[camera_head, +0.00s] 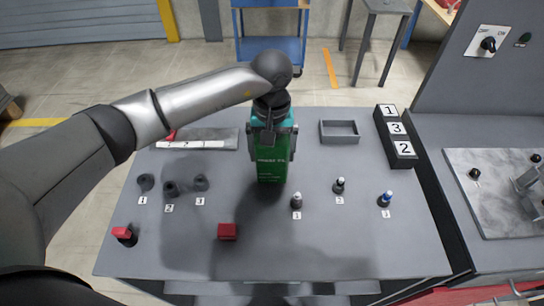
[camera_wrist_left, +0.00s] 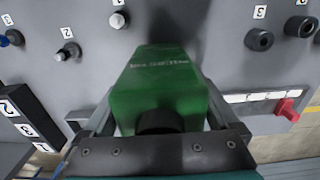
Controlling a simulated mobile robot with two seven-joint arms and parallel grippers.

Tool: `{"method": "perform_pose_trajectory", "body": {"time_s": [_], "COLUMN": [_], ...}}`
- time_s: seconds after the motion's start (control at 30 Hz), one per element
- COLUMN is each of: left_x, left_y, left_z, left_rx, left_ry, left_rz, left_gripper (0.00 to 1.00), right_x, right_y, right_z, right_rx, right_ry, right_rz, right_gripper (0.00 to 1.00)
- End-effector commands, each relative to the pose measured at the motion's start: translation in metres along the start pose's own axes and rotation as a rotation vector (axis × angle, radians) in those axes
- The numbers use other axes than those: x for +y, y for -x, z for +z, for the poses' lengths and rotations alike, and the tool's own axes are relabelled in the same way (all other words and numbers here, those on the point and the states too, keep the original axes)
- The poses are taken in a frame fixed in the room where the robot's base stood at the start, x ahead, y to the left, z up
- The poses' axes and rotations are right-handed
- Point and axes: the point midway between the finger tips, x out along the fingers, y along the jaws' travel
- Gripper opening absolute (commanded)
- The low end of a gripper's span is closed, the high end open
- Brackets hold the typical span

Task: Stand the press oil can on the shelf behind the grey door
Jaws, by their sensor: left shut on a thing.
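The press oil can (camera_head: 270,168) is a green box-shaped can with white lettering, above the middle of the grey table. My left gripper (camera_head: 273,143) comes down on it from above and is shut on its upper part. The can is about upright; I cannot tell whether its bottom touches the table. In the left wrist view the can (camera_wrist_left: 160,85) fills the middle between the fingers, with a dark round cap nearest the camera. I cannot make out the grey door or its shelf in these views. My right gripper is out of view.
Numbered knobs (camera_head: 297,201) and dark sockets (camera_head: 146,182) surround the can on the table. A red block (camera_head: 228,231) lies in front. An empty grey tray (camera_head: 340,132) and numbered black blocks (camera_head: 396,137) are at right. A blue cart (camera_head: 270,50) stands behind.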

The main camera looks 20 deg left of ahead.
Motion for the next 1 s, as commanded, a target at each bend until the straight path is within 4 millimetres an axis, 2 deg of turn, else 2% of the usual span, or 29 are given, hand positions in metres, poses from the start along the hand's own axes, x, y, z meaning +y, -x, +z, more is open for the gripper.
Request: {"method": "perform_pose_trajectory", "body": {"time_s": [0.1,0.17,0.57,0.6,1.0], "left_x": [0.001,0.001,0.000,0.000,0.000], "left_y": [-0.019,-0.024,-0.029,-0.029,-0.023], "left_z": [0.000,0.000,-0.001,0.000,0.000], "left_rx": [-0.002,-0.001,0.002,0.000,-0.001], "left_ry": [0.001,0.000,0.000,0.000,0.000], "left_rz": [0.001,0.001,0.001,0.000,0.000], "left_gripper": [0.02,0.02,0.02,0.98,1.00], "right_x": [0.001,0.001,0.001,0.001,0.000], "right_y": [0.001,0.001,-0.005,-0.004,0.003], "right_z": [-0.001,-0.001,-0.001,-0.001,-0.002], "right_rx": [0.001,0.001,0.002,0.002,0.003], "right_ry": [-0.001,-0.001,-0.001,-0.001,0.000], "right_rz": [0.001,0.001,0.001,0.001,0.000], "right_gripper": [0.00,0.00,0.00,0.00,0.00]}}
